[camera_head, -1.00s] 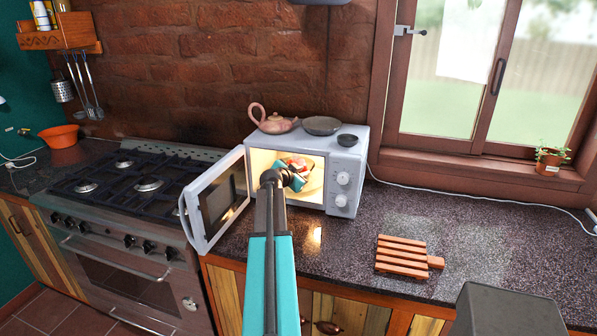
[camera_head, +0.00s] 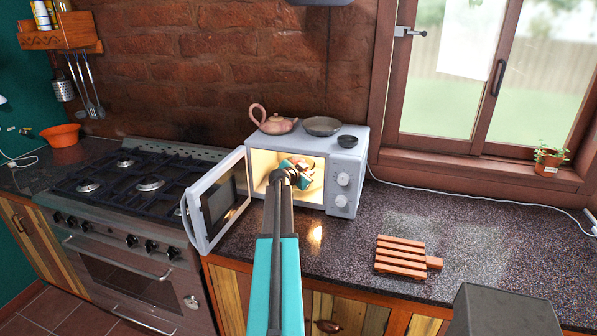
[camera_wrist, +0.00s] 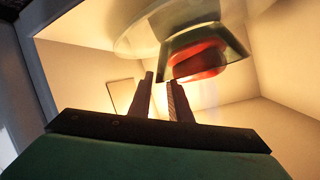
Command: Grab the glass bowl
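The glass bowl (camera_wrist: 238,42) is greenish and holds something red. It shows in the upper middle of the wrist view, upside down, by the clear round plate (camera_wrist: 130,42). Both are inside the lit, open microwave (camera_head: 340,165). My gripper (camera_wrist: 160,79) is inside the cavity. Its two dark fingers are apart with a narrow gap, their tips close to the bowl's left rim. I cannot tell whether they touch it. In the head view my gripper (camera_head: 299,165) hides most of the bowl.
The microwave door (camera_head: 218,203) stands open to the left, near the stove (camera_head: 150,185). A wooden rack (camera_head: 402,257) lies on the counter to the right.

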